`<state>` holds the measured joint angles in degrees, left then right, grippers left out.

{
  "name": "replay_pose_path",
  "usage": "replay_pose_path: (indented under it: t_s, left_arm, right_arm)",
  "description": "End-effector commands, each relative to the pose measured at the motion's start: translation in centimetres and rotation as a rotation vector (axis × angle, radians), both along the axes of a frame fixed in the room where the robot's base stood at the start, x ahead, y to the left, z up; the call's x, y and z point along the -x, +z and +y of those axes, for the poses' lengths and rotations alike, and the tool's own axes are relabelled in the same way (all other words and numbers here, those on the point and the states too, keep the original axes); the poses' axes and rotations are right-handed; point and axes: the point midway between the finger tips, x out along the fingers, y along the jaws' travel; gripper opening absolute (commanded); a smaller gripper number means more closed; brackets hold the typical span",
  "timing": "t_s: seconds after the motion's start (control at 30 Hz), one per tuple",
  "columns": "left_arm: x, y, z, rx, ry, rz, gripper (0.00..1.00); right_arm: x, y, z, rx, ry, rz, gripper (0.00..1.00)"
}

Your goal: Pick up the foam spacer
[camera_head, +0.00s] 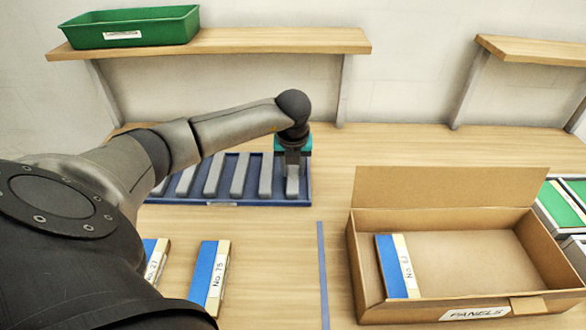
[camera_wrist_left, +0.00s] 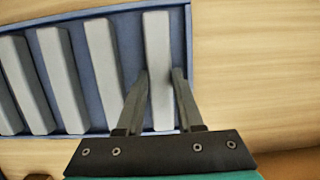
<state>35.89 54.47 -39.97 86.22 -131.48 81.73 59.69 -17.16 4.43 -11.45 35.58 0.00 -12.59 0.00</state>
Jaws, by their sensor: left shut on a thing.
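Several grey foam spacers lie side by side in a shallow blue tray (camera_head: 262,203). My left gripper (camera_head: 292,170) is shut on the rightmost foam spacer (camera_head: 292,188), at the tray's right end. In the left wrist view, its two fingers (camera_wrist_left: 161,76) stand on either side of that spacer (camera_wrist_left: 157,40), around its middle. The spacer is still within the tray outline (camera_wrist_left: 188,45); I cannot tell whether it is clear of the tray floor. The gripper body hides its far end in the head view. My right gripper is not in view.
A cardboard box (camera_head: 440,308) marked PANELS holds one blue-and-cream panel (camera_head: 392,266). Two similar panels (camera_head: 209,270) lie on the table at the front left. A blue strip (camera_head: 322,270) marks the table. A green bin (camera_head: 135,28) stands on the shelf (camera_head: 270,41) above.

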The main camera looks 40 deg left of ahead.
Motion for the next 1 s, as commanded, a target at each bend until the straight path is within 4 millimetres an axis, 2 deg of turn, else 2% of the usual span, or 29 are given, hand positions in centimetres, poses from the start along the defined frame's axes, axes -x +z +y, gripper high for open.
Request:
replay_pose_path:
  t_s: [0.27, 0.47, 0.67, 0.8, 1.0]
  left_arm:
    - [0.0, 0.3, 0.0, -0.001, 0.0, -0.001, 0.0]
    - [-0.1, 2.1, 0.0, 0.0, 0.0, -0.004, 0.0]
    - [-0.1, 6.6, 0.0, -0.001, -0.001, -0.007, 0.0]
    - [-0.2, 10.9, 0.0, -0.001, 0.0, -0.009, 0.0]
    - [-0.1, 16.1, 0.0, 0.0, 0.0, -0.005, 0.0]
  right_arm:
    - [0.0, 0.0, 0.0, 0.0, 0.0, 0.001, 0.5]
    - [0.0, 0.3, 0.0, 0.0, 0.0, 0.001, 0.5]
    - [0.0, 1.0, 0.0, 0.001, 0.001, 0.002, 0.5]
    - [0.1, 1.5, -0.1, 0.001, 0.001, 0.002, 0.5]
    - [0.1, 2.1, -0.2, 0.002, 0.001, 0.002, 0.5]
